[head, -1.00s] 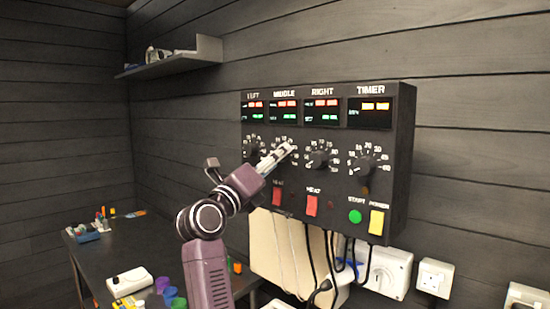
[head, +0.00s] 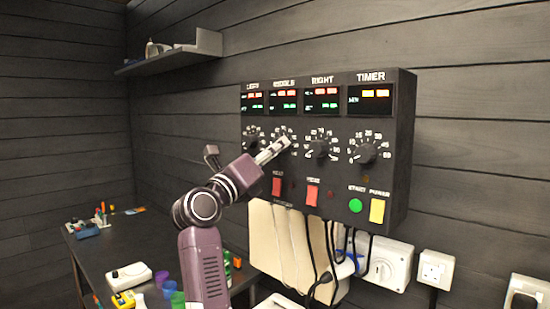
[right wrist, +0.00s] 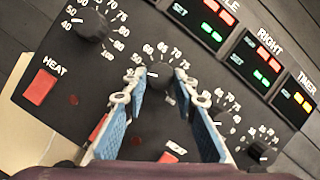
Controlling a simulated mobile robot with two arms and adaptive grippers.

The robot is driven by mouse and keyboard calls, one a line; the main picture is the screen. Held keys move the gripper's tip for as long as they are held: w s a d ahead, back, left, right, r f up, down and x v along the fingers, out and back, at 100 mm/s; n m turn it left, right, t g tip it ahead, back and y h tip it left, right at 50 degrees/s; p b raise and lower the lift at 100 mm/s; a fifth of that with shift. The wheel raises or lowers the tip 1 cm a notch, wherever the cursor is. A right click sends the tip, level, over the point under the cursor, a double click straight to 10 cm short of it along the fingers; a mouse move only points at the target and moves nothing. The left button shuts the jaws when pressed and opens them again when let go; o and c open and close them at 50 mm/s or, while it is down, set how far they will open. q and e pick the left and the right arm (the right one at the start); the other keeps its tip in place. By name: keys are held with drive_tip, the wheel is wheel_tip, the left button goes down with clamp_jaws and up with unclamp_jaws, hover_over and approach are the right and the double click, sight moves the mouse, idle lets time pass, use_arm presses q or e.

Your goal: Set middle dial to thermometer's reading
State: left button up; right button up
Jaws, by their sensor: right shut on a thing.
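The dark control panel (head: 335,185) hangs on the wall, with dials under the labels LEFT, MIDDLE, RIGHT and TIMER. My right gripper (head: 283,145) is at the middle dial in the head view and largely covers it. In the right wrist view its two blue-padded fingers (right wrist: 162,88) are on either side of the black middle dial (right wrist: 161,90), shut on it. Numbers up to about 75 show around the dial. The middle display (head: 284,100) is lit red and green, but its digits are too blurred to read. I cannot make out a thermometer. My left gripper is out of view.
The left dial (right wrist: 91,25) and right dial (head: 318,149) sit close on both sides. Red heat switches (head: 312,195), a green start button (head: 355,205) and a yellow power switch (head: 377,210) are below. A cluttered dark table (head: 150,240) stands at lower left.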

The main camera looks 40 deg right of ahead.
drive_tip(key=shift+w+m+g+h+b, duration=0.15)
drive_tip(key=shift+m+g+b, duration=0.8)
drive_tip(key=shift+m, duration=1.4)
drive_tip(key=shift+w+m+g+h+b, duration=0.15)
drive_tip(key=shift+m+g+b, duration=0.8)
drive_tip(key=shift+m, duration=1.45)
drive_tip(key=shift+w+m+g+b, duration=0.15)
drive_tip(key=shift+m+g+b, duration=0.45)
drive_tip(key=shift+m+g, duration=1.25)
drive_tip(key=shift+f+m+t, duration=0.1)
drive_tip(key=shift+m+t, duration=0.35)
drive_tip(key=shift+m, duration=0.35)
drive_tip(key=o, duration=1.2)
drive_tip(key=shift+c, duration=0.2)
drive_tip(key=shift+a, duration=0.15)
